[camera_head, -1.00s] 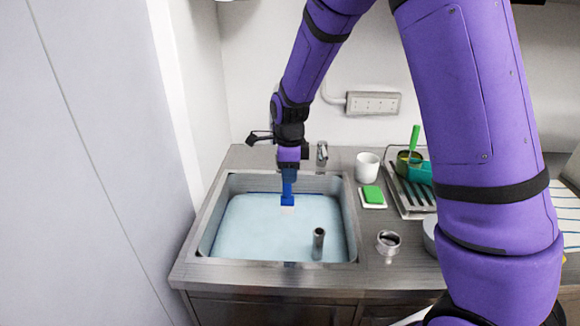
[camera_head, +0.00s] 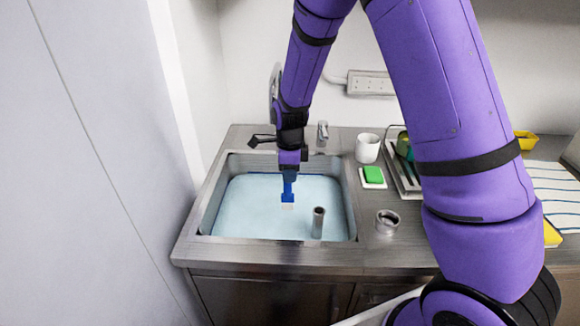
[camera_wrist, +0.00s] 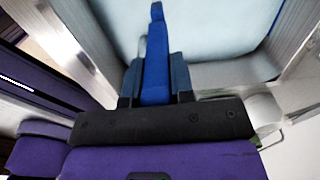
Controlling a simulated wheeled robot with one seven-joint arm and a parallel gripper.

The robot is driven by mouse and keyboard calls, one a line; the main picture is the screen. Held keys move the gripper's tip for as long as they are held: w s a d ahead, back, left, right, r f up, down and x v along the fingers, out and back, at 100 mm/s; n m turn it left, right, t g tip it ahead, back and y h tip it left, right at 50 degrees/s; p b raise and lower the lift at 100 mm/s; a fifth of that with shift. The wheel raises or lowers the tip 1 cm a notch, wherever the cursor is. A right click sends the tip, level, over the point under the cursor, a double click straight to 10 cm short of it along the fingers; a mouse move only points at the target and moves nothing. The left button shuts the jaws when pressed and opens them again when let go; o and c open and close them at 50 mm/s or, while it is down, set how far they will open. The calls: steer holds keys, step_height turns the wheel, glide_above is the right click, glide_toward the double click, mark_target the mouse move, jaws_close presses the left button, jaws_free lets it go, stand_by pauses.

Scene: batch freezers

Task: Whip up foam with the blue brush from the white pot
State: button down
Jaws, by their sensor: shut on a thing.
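The blue brush (camera_head: 288,190) hangs down from my gripper (camera_head: 289,174) over the sink, its pale bristles low at the light-blue water. I cannot tell whether the bristles touch the surface. In the wrist view the brush's blue handle (camera_wrist: 155,70) sits between the two dark fingers of my gripper (camera_wrist: 156,80), which is shut on it. The white pot (camera_head: 368,148) stands upright on the counter, right of the sink and behind the green sponge; it looks empty of brushes. No foam shows on the water (camera_head: 260,205).
The steel sink rim (camera_head: 212,200) surrounds the water, and a standing pipe (camera_head: 318,222) rises from it. A faucet (camera_head: 322,133) is behind. On the right are a green sponge (camera_head: 373,175) on a white base, a metal ring (camera_head: 386,221) and a drying rack (camera_head: 402,180).

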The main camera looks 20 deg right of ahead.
mark_target(290, 193)
steer(key=shift+f, duration=3.95)
